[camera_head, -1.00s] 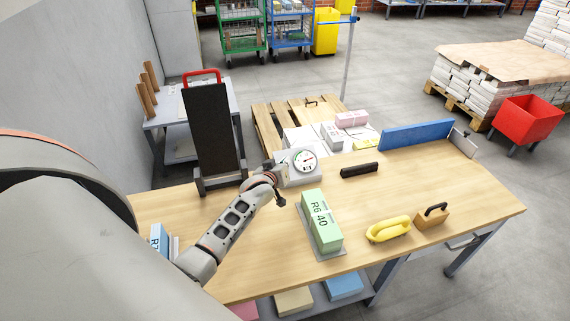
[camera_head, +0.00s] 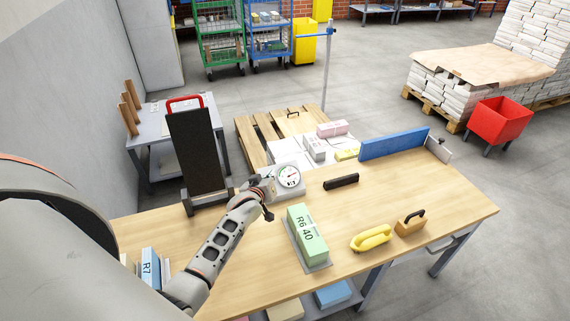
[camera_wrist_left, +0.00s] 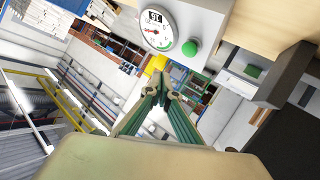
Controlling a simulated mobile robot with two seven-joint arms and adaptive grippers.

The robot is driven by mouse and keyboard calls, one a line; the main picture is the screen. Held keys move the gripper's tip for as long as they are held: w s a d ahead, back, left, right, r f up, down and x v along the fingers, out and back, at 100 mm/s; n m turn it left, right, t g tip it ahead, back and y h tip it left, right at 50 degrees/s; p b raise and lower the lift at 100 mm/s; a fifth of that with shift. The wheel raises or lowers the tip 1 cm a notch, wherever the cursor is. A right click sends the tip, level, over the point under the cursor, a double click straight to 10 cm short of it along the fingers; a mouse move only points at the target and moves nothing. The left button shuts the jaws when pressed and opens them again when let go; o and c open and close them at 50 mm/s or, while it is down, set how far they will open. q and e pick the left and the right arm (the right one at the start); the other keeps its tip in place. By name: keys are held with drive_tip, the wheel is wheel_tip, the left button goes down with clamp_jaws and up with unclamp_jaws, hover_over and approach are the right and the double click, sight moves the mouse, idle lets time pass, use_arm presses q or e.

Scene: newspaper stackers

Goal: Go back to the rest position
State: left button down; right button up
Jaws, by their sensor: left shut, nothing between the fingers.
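My left gripper (camera_head: 267,199) is shut and empty. It is above the wooden table, close to the front left of the white dial scale (camera_head: 291,190). I cannot tell from the head view whether it touches the scale. In the left wrist view the two green-padded fingers (camera_wrist_left: 163,92) come together at their tips. The scale's body (camera_wrist_left: 205,20) with its dial and green button is beyond them at the top. My right gripper is in neither view.
The table (camera_head: 400,205) holds a green R6 40 bundle (camera_head: 306,237), a yellow tool (camera_head: 371,239), a tan block with black handle (camera_head: 410,223), a black bar (camera_head: 341,181) and a blue panel (camera_head: 395,143). A black stand with red handle (camera_head: 193,150) is left of the scale.

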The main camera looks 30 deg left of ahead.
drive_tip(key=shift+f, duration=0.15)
